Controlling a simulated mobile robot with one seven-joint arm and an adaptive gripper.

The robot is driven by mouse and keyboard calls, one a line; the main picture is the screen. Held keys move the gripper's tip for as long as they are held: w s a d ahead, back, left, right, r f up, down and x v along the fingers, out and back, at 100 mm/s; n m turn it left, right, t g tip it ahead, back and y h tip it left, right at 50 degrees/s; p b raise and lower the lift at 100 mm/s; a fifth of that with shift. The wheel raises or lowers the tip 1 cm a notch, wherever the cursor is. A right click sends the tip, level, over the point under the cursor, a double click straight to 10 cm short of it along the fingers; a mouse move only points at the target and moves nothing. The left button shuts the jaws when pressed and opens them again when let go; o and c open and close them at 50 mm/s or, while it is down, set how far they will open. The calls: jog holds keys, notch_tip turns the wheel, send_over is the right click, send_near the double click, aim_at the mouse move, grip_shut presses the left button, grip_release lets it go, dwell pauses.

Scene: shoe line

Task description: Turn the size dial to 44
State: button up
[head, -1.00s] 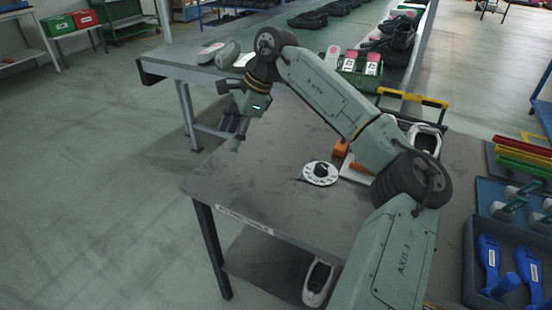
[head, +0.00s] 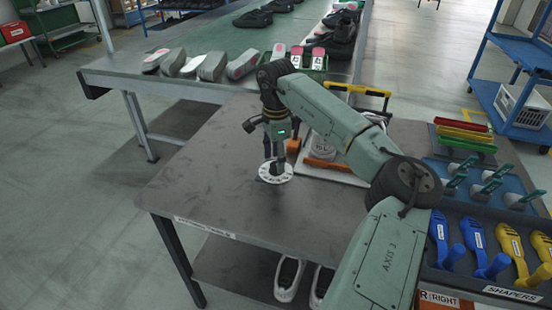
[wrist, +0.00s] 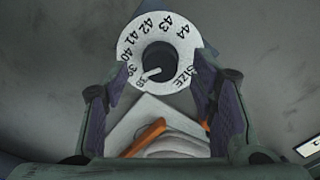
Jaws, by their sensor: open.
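The size dial (wrist: 126,55) is a white disc with black numbers from 38 to 44 and the word SIZE. Its dark round knob (wrist: 162,58) stands in the middle. The knob's pale pointer line aims to the lower left in the wrist view, at about 38. In the head view the dial (head: 287,176) lies on the grey table, partly hidden by my gripper (head: 274,158). My gripper is open and empty, directly over the dial. In the wrist view its fingers (wrist: 162,85) are spread wide on either side, with the knob between and slightly beyond them.
A white board with an orange clamp (wrist: 146,137) lies close beside the dial. A yellow-and-black handle (head: 357,89) stands behind it. Trays of blue and yellow shapers (head: 475,242) are at the right. The table's left side (head: 200,180) is clear.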

jog(key=shift+f, duration=0.7)
jog(key=shift+c, duration=0.3)
jog(key=c, duration=1.1)
